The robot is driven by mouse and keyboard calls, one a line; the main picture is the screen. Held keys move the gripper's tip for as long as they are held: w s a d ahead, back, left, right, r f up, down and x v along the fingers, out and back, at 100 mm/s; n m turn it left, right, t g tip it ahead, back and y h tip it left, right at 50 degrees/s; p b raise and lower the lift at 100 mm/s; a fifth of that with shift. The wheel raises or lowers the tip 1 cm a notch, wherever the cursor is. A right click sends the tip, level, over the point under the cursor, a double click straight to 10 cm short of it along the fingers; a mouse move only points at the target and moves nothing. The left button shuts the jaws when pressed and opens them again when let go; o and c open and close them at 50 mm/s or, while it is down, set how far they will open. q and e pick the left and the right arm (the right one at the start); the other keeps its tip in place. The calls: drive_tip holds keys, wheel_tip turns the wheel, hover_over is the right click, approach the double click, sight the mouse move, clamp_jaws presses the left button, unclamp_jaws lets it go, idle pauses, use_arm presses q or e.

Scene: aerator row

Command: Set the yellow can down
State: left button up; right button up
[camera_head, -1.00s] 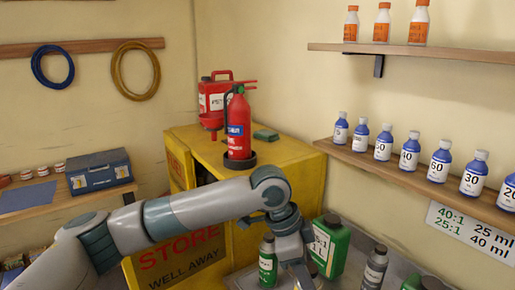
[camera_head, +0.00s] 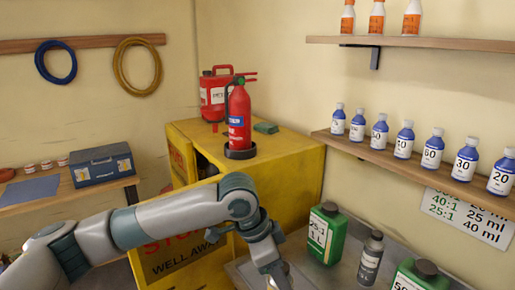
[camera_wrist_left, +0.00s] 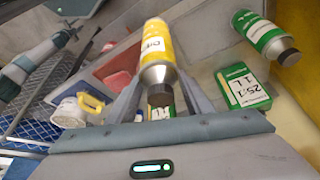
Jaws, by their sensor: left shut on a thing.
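The yellow can (camera_wrist_left: 157,42) has a white label band and a grey shoulder and neck. In the left wrist view it lies between the two fingers of my left gripper (camera_wrist_left: 160,88), which is shut on it, with its neck toward my palm. In the head view my left gripper (camera_head: 277,272) is at the bottom edge, over the near left part of the grey bench (camera_head: 335,274). The can cannot be made out there. Whether it touches a surface is unclear. My right gripper is in neither view.
A green 25:1 jug (camera_head: 327,236), a grey bottle (camera_head: 371,258) and another green jug (camera_head: 421,277) stand right of my gripper. The yellow cabinet (camera_head: 292,180) is behind.

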use_arm(q)
drive_tip(key=a+f+n+t+y+b, duration=0.2)
drive_tip(key=a+n, duration=0.6)
drive_tip(key=a, duration=0.5)
drive_tip(key=s+a+f+n+t+y+b, duration=0.1)
drive_tip(key=a+f+n+b, duration=0.3)
drive_tip(key=a, duration=0.8)
wheel_tip(320, 180, down, 2)
drive_tip(key=n+y, duration=0.1)
drive_tip(key=n, duration=0.2)
drive_tip(key=shift+s+a+n+t, duration=0.25)
drive_tip(key=shift+a+n+t, duration=0.1)
drive_tip(key=shift+n+t, duration=0.05)
drive_tip(key=shift+f, duration=0.1)
drive_tip(key=shift+a, duration=0.1)
